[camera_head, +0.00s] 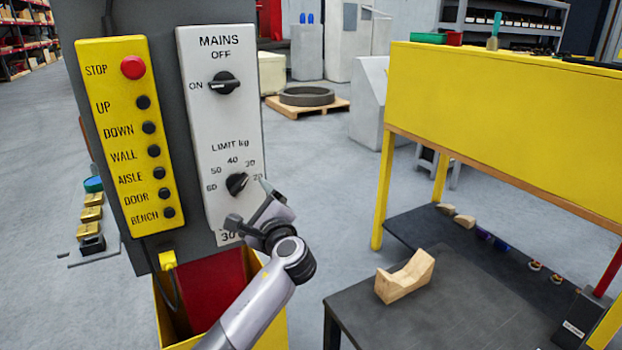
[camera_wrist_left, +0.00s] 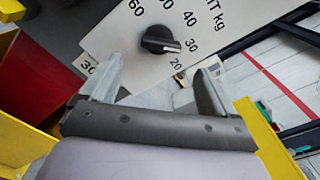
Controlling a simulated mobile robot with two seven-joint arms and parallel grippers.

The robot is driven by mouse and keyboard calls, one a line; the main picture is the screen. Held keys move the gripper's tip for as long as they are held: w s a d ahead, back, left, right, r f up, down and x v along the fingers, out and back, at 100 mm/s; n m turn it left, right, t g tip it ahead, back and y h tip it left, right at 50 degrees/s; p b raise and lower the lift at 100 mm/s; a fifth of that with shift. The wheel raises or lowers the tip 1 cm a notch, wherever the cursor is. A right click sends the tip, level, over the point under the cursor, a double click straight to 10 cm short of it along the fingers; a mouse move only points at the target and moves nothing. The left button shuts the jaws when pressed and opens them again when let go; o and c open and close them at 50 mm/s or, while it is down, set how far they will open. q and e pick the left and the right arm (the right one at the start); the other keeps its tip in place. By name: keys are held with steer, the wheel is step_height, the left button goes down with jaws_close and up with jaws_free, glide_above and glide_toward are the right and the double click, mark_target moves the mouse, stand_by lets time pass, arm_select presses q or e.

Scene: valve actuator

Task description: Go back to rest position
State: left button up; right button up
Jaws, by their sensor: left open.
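My left gripper (camera_head: 250,205) is open and empty in front of the lower part of the white panel (camera_head: 215,130). Its two fingers spread apart in the left wrist view (camera_wrist_left: 158,75). The black LIMIT kg knob (camera_head: 237,184) is just above the gripper. In the wrist view the knob (camera_wrist_left: 160,40) lies beyond the fingertips, with no finger on it, and its white mark points toward 30. The MAINS knob (camera_head: 223,83) is higher on the panel, its mark pointing left toward ON. My right gripper is not in view.
A yellow button panel (camera_head: 127,130) with a red STOP button is left of the white panel. A yellow bin (camera_head: 168,322) stands below. At right are a dark table (camera_head: 400,325) with a wooden cradle (camera_head: 405,277) and a yellow-sided bench (camera_head: 500,110). Open floor lies between.

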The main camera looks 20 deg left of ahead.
arm_select(q)
steer(key=s+d+f+n+h, duration=0.1)
steer(key=s+d+f+h, duration=0.2)
steer(key=f, duration=0.5)
steer(key=s+d+f+n+h, duration=0.1)
steer(key=s+f+n+h, duration=0.2)
steer(key=f, duration=0.4)
steer(key=s+d+f+h, duration=0.3)
steer(key=s+f, duration=0.2)
steer(key=f, duration=0.3)
steer(key=s+d+f+n+h, duration=0.2)
steer(key=s+n, duration=0.1)
steer(key=s, duration=0.3)
steer(key=s+d+f+n+g+h, duration=0.1)
steer(key=s+d+f+n+h, duration=0.1)
steer(key=s, duration=0.4)
steer(key=s+d+f+n+h, duration=0.1)
steer(key=s+f+n+h, duration=0.1)
steer(key=s+n, duration=0.3)
steer(key=shift+s+d+h, duration=0.3)
steer(key=shift+s+d, duration=0.1)
steer(key=shift+s, duration=0.3)
steer(key=shift+s+d+n, duration=0.1)
steer(key=shift+s+n, duration=0.3)
steer(key=shift+c, duration=0.3)
